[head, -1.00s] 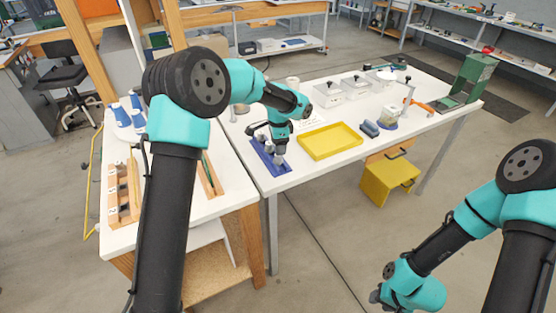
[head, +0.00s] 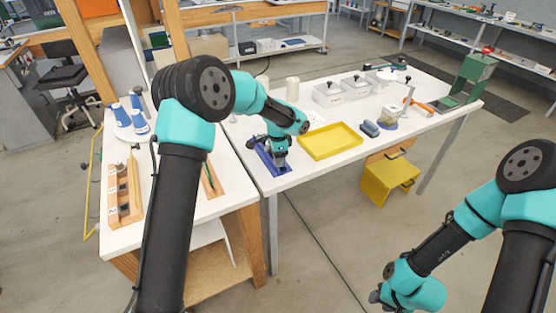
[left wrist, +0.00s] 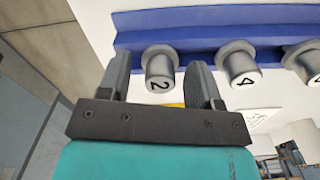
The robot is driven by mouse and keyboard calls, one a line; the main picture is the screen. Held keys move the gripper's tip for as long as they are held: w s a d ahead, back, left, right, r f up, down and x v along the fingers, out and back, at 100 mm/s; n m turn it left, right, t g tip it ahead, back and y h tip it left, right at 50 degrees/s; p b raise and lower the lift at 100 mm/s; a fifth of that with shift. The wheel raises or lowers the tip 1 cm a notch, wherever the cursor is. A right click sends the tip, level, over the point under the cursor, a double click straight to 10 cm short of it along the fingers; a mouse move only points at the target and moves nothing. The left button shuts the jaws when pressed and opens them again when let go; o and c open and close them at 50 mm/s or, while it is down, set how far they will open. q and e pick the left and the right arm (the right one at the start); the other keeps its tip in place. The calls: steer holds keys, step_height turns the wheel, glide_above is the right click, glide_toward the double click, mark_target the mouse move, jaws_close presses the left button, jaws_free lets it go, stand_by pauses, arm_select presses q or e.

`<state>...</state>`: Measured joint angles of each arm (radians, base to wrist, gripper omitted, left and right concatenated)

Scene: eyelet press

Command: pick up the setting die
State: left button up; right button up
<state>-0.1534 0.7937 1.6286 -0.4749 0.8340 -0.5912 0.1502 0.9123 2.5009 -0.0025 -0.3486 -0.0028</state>
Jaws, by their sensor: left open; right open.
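A blue rack (left wrist: 215,30) holds several grey cylindrical pieces in a row; it also shows in the head view (head: 262,159) at the front left of the far table. In the left wrist view one cylinder marked 2 (left wrist: 158,68) stands between the fingers of my left gripper (left wrist: 160,76), which is open; I cannot tell whether they touch it. A cylinder marked 4 (left wrist: 240,66) is to its right, and another is cut off at the edge. In the head view my left gripper (head: 279,163) is low over the rack and hides the pieces. My right gripper (head: 377,295) is off the table, low right.
A yellow tray (head: 331,153) lies right of the rack. A grey-blue block (head: 370,129), white bins (head: 328,94) and a green press (head: 474,76) stand further right and back.

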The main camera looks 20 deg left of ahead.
arm_select(q)
steer(key=c, duration=1)
steer(key=shift+r, duration=0.1)
steer(key=shift+r, duration=1.5)
steer(key=shift+s+r, duration=0.2)
steer(key=shift+r, duration=0.05)
steer(key=s+d, duration=0.1)
steer(key=s, duration=0.4)
steer(key=s+d+r, duration=0.1)
steer(key=s+d, duration=0.1)
steer(key=s, duration=0.3)
steer(key=s+d, duration=0.1)
steer(key=s, duration=0.4)
steer(key=shift+d+r, duration=0.2)
steer(key=shift+w, duration=0.1)
